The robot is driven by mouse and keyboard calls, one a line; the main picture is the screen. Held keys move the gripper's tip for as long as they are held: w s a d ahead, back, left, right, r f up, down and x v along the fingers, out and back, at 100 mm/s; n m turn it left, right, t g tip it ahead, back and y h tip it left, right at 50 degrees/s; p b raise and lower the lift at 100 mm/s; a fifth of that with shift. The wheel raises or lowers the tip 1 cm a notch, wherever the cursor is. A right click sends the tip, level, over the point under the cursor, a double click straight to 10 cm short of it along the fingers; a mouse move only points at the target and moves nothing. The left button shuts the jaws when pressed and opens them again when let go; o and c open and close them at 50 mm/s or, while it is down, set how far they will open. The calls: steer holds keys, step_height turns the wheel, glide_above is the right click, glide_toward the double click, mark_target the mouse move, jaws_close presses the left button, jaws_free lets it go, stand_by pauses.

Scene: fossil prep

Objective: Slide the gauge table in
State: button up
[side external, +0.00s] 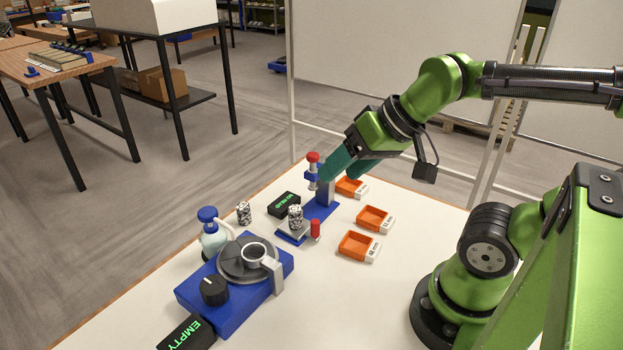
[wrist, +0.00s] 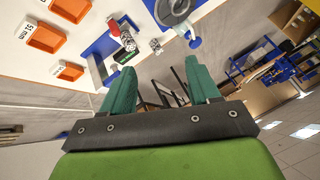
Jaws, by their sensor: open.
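The gauge is a blue stand (side external: 325,192) with a red-topped plunger (side external: 313,158). Its small grey gauge table (side external: 291,231) sits at the near-left end of the blue base, out from under the plunger. A speckled black-and-white piece (side external: 295,213) stands on it, and a red handle (side external: 315,229) is upright beside it. In the wrist view the red handle (wrist: 113,27) and speckled piece (wrist: 127,42) show beyond my fingertips. My gripper (side external: 341,175) is open and empty, beside and behind the gauge column in the side view, its fingers overlapping the stand. Contact cannot be told.
Several orange trays (side external: 357,246) lie right of the gauge. A black display (side external: 284,204) and another speckled piece (side external: 244,213) are to its left. A blue machine (side external: 225,303), a bottle (side external: 213,240) and an "EMPTY" display (side external: 187,334) stand nearer. The white tabletop's front is clear.

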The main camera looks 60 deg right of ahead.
steer(key=shift+c, duration=1.1)
steer(key=m+g+h, duration=0.1)
steer(key=g+h, duration=0.2)
steer(key=h, duration=0.1)
glide_toward(316, 222)
steer(key=shift+m, duration=0.3)
steer(key=shift+x, duration=5.35)
steer(key=shift+w, duration=0.1)
